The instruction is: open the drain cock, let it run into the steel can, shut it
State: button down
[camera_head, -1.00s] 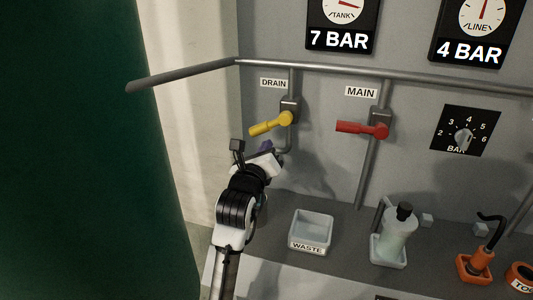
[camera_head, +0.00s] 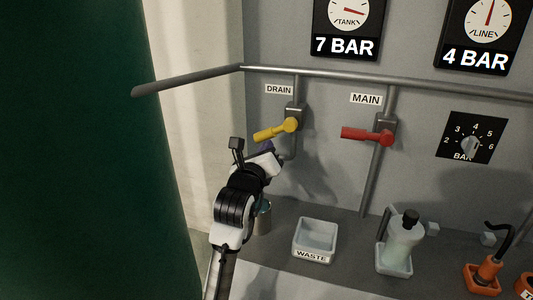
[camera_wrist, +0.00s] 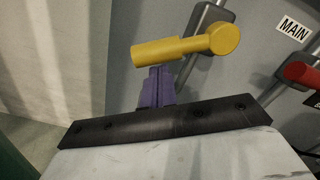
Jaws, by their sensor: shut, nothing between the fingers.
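The drain cock has a yellow handle (camera_head: 275,130) that points left and slightly down, across its vertical pipe under the DRAIN label. The handle fills the upper middle of the wrist view (camera_wrist: 170,51). My gripper (camera_head: 266,146) is shut and empty just below the handle. Its purple fingers (camera_wrist: 156,86) come up under the handle's free end in the wrist view; I cannot tell whether they touch it. The steel can (camera_head: 264,218) stands on the shelf below the drain, partly hidden behind my arm. No flow shows.
The red MAIN handle (camera_head: 367,135) is to the right. A WASTE tray (camera_head: 315,240), a bottle (camera_head: 404,240) and an orange holder (camera_head: 487,276) stand along the shelf. A grey rail (camera_head: 190,80) runs above the cocks. A green surface (camera_head: 80,180) fills the left.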

aim_at(257, 137)
jog(key=shift+a+r+b, duration=0.15)
jog(key=shift+a+b, duration=0.1)
jog(key=shift+b, duration=0.7)
jog(key=b, duration=0.2)
jog(key=shift+w+a+r+b, duration=0.15)
jog(key=shift+a+r+b, duration=0.15)
jog(key=shift+a+r, duration=0.1)
jog(key=shift+w+a+r+b, duration=0.1)
jog(key=shift+a+r+b, duration=0.1)
jog(key=shift+r+b, duration=0.4)
jog(key=shift+w+a+r+b, duration=0.1)
jog(key=shift+a+r+b, duration=0.1)
jog(key=shift+r+b, duration=0.3)
jog(key=shift+f, duration=0.15)
